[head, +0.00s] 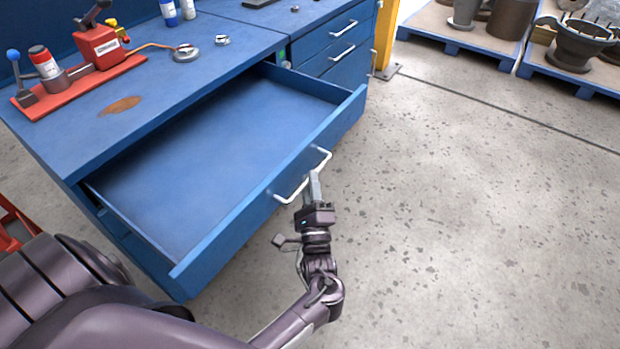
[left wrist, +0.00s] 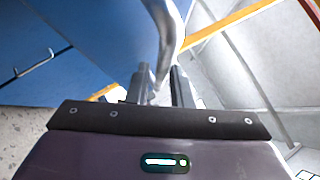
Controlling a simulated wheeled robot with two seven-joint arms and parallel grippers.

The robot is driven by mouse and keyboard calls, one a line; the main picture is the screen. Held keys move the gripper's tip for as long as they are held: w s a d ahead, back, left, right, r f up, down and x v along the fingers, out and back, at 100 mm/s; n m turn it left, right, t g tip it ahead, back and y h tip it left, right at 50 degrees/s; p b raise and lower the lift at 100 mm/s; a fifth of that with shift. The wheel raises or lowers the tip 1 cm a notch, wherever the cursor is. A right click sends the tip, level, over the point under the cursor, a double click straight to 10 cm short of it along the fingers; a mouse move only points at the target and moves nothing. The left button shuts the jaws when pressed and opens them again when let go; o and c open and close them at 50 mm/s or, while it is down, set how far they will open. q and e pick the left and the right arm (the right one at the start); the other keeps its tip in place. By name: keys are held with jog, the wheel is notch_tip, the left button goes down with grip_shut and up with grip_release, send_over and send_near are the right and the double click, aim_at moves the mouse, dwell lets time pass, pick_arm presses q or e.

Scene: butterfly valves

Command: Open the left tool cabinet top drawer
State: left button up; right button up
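The blue tool cabinet (head: 52,148) stands at the left in the head view. Its top drawer (head: 225,222) is pulled far out, and its inside looks empty. A pale bar handle (head: 290,194) is on the drawer front, and it also shows large in the left wrist view (left wrist: 168,40). My left gripper (head: 315,183) is at the handle's middle, outside the drawer front. In the left wrist view its fingers (left wrist: 161,88) stand on both sides of the handle bar and look closed on it. My right gripper is not in view.
A red tool fixture (head: 97,47) and small metal parts (head: 186,52) lie on the bench top. More closed drawers (head: 343,53) are beyond the open one. Pallets with castings (head: 472,42) stand at the back right. The speckled floor (head: 470,220) at the right is clear.

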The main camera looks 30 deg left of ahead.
pick_arm(q)
jog(key=v, duration=0.6)
jog(key=shift+s+d+b, duration=0.15)
jog(key=shift+s+b, duration=0.05)
jog(key=shift+b, duration=0.15)
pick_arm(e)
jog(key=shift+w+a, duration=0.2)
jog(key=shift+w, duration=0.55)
